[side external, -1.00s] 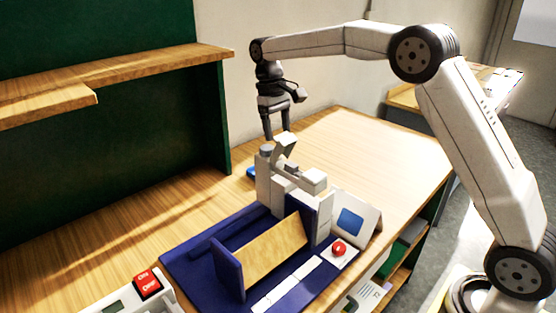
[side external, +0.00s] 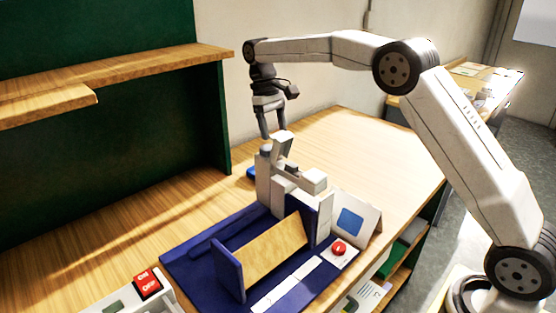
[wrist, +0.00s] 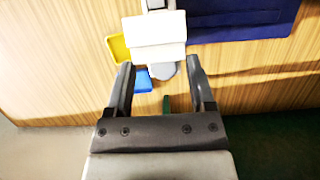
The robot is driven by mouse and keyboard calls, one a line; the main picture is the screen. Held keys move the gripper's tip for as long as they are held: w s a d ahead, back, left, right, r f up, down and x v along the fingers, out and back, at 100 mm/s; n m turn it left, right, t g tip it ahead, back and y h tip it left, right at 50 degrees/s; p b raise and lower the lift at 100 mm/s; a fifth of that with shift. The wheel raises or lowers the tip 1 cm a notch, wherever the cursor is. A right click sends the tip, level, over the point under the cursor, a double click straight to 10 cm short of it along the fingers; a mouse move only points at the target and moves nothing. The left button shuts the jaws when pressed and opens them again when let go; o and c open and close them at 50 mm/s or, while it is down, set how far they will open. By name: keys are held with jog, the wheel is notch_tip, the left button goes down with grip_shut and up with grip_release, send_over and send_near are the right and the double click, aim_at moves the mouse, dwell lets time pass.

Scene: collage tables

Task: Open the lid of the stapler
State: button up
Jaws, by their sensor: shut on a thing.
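The stapler (side external: 283,182) is a light grey, blocky device at the far end of a dark blue base. The exact contact is hard to see.
The blue base (side external: 205,262) has a wooden sloped panel (side external: 262,258). A red button (side external: 338,248) and a blue-screened panel (side external: 350,219) stand at right. An ON/OFF switch box (side external: 147,284) is front left. Yellow (wrist: 118,47) and blue (wrist: 143,80) pieces lie beside the stapler.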

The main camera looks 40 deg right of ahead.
jog(key=shift+w, duration=0.1)
jog(key=shift+w+f+g, duration=0.25)
jog(key=shift+w+g, duration=0.15)
jog(key=shift+w, duration=0.1)
jog(key=o, duration=0.4)
jog(key=shift+o, duration=0.2)
jog(key=shift+r, duration=3.05)
jog(key=shift+s, duration=0.1)
